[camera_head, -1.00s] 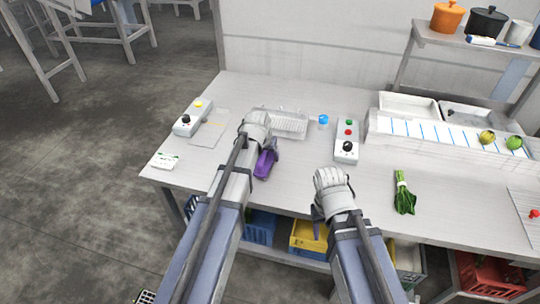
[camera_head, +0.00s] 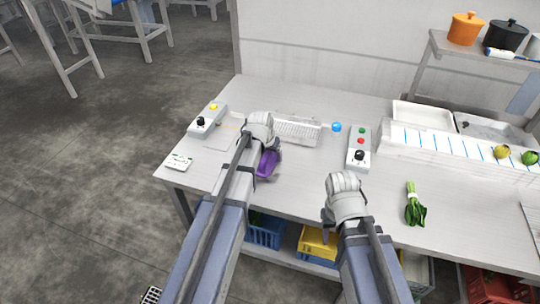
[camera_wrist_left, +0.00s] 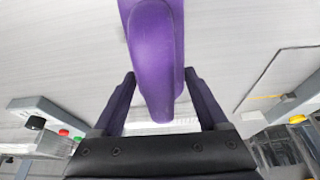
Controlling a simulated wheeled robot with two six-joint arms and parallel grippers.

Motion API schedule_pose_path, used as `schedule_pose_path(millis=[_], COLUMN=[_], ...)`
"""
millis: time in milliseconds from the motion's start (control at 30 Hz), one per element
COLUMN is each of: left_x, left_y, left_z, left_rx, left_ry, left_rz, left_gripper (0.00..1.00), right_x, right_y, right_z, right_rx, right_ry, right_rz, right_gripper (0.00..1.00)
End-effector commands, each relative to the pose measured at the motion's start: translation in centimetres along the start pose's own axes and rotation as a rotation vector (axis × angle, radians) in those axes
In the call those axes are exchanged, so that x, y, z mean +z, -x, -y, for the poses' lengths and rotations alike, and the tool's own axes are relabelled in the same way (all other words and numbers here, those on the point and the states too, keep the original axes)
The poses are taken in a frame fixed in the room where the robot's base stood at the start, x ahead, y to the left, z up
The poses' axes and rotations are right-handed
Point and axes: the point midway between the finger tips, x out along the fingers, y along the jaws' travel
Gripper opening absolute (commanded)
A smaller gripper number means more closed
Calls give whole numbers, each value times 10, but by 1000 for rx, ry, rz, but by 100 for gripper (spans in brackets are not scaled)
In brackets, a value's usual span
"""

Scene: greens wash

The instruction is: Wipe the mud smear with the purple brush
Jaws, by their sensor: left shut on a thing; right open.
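The purple brush (camera_head: 268,163) is in my left gripper, over the left part of the white table (camera_head: 300,185). In the left wrist view the purple brush (camera_wrist_left: 155,50) runs up between the two fingers of my left gripper (camera_wrist_left: 160,76), which is shut on it. Its bristles are not visible, and I cannot tell if it touches the table. My right gripper (camera_head: 331,218) is open near the table's front edge, its fingers mostly hidden by its wrist. I cannot make out the mud smear in either view.
A control box with a yellow button (camera_head: 207,119) stands at the left, and another with green and red buttons (camera_head: 359,148) right of centre. A clear rack (camera_head: 299,131) and blue cap (camera_head: 336,127) lie behind. A leafy bundle (camera_head: 414,204) lies right; table between is clear.

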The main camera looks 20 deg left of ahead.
Motion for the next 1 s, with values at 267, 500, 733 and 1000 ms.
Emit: schedule_pose_path(millis=[267,500,733,1000], left_x=[-12,-17,-16,-22], left_y=[31,42,41,56], left_z=[0,0,0,0], left_rx=[0,0,0,0], left_ry=[0,0,0,0], left_rz=[-1,-1,-1,-1], left_gripper=[24,24,24,24], right_x=[2,3,3,4], right_y=[33,45,44,59], right_z=[-3,-4,-4,-6], right_rx=[0,0,0,0], right_ry=[0,0,0,0], right_rz=[0,0,0,0], right_gripper=[50,50,50,50])
